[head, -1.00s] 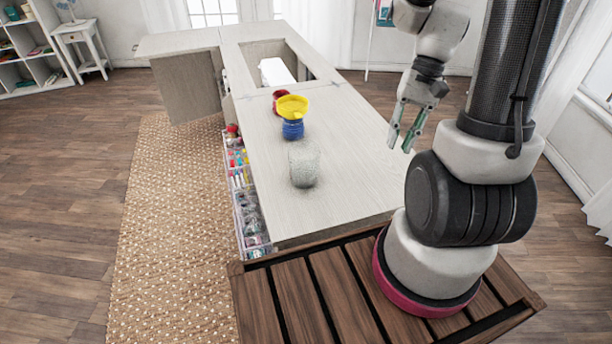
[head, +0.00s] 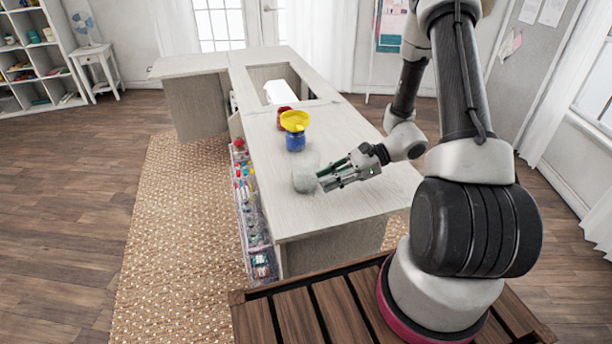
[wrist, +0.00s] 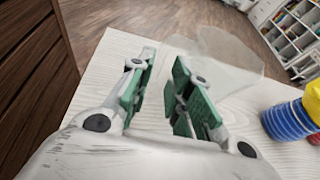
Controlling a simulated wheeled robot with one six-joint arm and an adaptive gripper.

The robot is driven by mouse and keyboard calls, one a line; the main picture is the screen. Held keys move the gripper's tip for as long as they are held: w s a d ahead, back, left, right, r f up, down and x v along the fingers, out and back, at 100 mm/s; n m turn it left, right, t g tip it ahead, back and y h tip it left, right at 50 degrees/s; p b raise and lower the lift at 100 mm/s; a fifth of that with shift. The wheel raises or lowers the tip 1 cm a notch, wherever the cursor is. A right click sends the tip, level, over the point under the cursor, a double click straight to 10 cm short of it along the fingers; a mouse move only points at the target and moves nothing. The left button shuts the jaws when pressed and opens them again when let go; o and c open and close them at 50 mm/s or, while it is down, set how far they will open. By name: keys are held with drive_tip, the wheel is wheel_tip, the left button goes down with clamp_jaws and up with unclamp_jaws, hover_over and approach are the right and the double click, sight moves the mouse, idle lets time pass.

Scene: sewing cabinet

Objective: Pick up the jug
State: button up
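The jug (head: 305,177) is a pale, see-through vessel standing on the near part of the white wooden cabinet top (head: 365,215). My gripper (head: 326,178) is low over the top, just right of the jug in the head view, with its fingers pointing toward it. The wrist view shows my gripper (wrist: 163,68) open, with a gap between its green-padded fingers. There the jug (wrist: 232,58) shows faintly beyond and right of the right finger, which covers part of it. Nothing is clearly held. I cannot tell whether a finger touches the jug.
A blue ribbed jar (head: 295,141) with a yellow funnel-like top (head: 295,120) stands behind the jug, and a red item (head: 283,117) behind that. A cutout (head: 270,75) opens in the far cabinet top. Clear drawers (head: 250,205) line the left side. The right of the top is bare.

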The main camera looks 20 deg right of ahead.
sight(313, 194)
drive_tip(key=x, duration=0.4)
drive_tip(key=shift+s+a+f, duration=0.1)
drive_tip(key=shift+a, duration=0.2)
clamp_jaws()
